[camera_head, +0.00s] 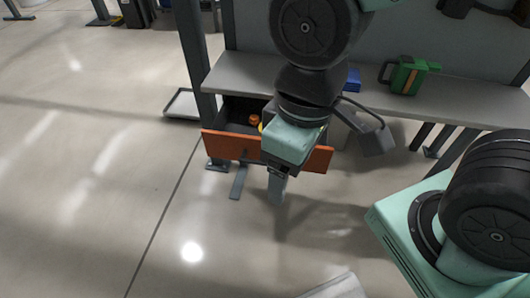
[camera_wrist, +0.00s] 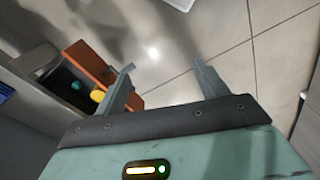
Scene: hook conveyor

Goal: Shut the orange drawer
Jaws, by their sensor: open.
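The orange drawer (camera_head: 231,146) sticks out open from under the grey workbench. Its orange front faces the open floor, and an orange round item (camera_head: 254,120) shows inside its dark tray. My gripper (camera_head: 277,188) is in front of the drawer's right half and hides part of its front in the head view. In the wrist view my gripper (camera_wrist: 165,80) has its two fingers spread with nothing between them. The drawer's orange front (camera_wrist: 92,66) is there at the left, beside the left finger. A yellow item (camera_wrist: 97,95) and a teal item (camera_wrist: 76,86) lie inside.
The grey workbench (camera_head: 232,75) holds a green-and-orange tool (camera_head: 405,75) and a blue item (camera_head: 353,80) on top. A dark post (camera_head: 197,70) stands left of the drawer. A pale tray (camera_head: 183,105) lies behind it. The floor in front is clear.

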